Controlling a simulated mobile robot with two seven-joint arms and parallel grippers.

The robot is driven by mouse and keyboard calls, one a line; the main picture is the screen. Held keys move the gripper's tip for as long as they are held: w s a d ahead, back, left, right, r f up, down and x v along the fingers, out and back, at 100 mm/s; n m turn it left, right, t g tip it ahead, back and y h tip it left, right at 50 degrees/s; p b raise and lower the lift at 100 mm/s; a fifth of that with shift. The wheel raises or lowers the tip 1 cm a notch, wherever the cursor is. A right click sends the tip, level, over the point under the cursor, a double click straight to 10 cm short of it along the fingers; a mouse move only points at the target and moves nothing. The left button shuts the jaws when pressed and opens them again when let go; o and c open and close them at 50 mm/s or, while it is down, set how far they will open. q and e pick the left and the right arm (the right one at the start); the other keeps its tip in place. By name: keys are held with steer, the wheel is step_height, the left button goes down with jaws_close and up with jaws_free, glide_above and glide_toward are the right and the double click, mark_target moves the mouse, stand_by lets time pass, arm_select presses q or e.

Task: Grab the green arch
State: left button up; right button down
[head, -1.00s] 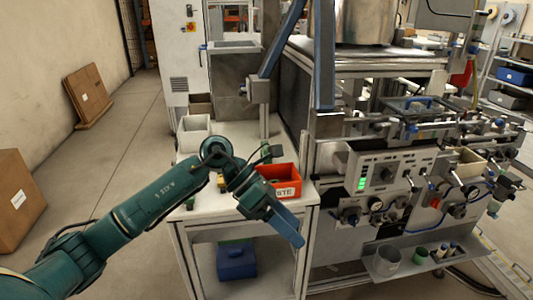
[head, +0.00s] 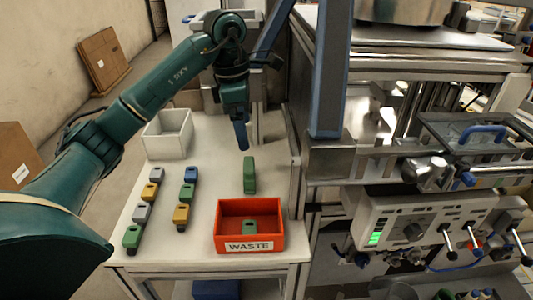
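A narrow green piece (head: 249,175), which I take to be the green arch, stands on the white table (head: 211,180) behind the red bin. Its opening cannot be made out from this angle. My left gripper (head: 241,137) hangs above and just behind it, blue fingers pointing down, apart from it by a small gap in the picture. The fingers overlap in this view, so their opening is hidden, and I see nothing held. My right gripper is out of view.
A red bin marked WASTE (head: 232,246) holds a small green block (head: 249,227). Two rows of small blue, yellow, grey and green blocks (head: 181,214) lie at left. A white open box (head: 167,138) stands behind them. A machine with a control panel (head: 411,230) borders the right.

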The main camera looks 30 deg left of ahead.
mark_target(249, 163)
arm_select(q)
steer(key=f, duration=0.7)
steer(key=shift+w+d+p, duration=0.15)
steer(key=shift+d+p, duration=0.2)
steer(key=shift+d+f+p, duration=0.1)
steer(key=shift+f+p, duration=0.6)
steer(key=shift+f, duration=2.3)
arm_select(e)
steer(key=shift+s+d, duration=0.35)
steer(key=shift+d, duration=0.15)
arm_select(q)
steer(key=shift+c, duration=0.3)
steer(key=c, duration=1.1)
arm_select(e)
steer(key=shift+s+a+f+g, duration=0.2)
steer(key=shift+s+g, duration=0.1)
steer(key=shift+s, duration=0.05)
